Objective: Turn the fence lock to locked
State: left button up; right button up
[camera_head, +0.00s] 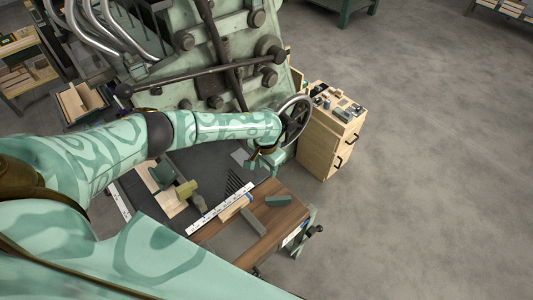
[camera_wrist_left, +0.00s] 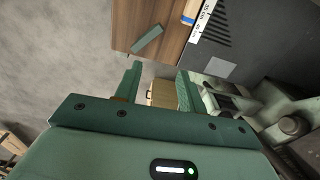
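My left gripper (camera_head: 262,163) reaches over the far edge of the workbench, below a spoked handwheel (camera_head: 295,117). In the left wrist view its two fingers (camera_wrist_left: 158,88) stand apart with nothing between them, so it is open. My right gripper is not in view.
The wooden bench top (camera_head: 275,218) carries a green block (camera_head: 278,200) and a grey bar (camera_head: 254,221). A vise handle (camera_head: 316,230) sticks out at its right. A wooden drawer cabinet (camera_head: 330,135) stands beyond. The large green machine (camera_head: 200,60) fills the back. Floor at right is clear.

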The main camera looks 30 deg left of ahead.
pick_arm(q)
notch_tip(320, 180, up, 16)
jog(key=p, duration=0.2)
jog(key=shift+s+f+p, duration=0.15)
jog(key=shift+s+p, duration=0.1)
jog(key=shift+p, duration=0.05)
